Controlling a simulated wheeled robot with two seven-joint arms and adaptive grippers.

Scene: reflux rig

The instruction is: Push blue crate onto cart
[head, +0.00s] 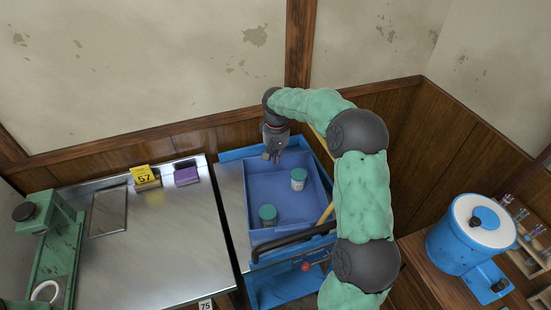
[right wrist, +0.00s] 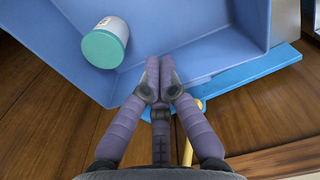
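The blue crate (head: 257,190) is an open box with two green-lidded jars (head: 298,179) (head: 267,214) inside. It appears to sit over the blue-edged cart (head: 240,153), at a slight angle; how much of its base the cart carries is hidden. My right gripper (head: 272,157) reaches over to the crate's far wall. In the right wrist view its fingers (right wrist: 160,68) are together and overlap the crate's wall (right wrist: 205,65); I cannot tell whether they touch it. One jar (right wrist: 105,45) lies within that view. My left gripper is not in view.
A steel bench (head: 160,240) stands left of the cart, with a yellow number marker (head: 145,177), a purple block (head: 186,176) and a green stand (head: 50,240). A blue drum (head: 465,240) stands at right. Wood-panelled walls close off the back. A dark handle (head: 290,241) crosses the crate's near side.

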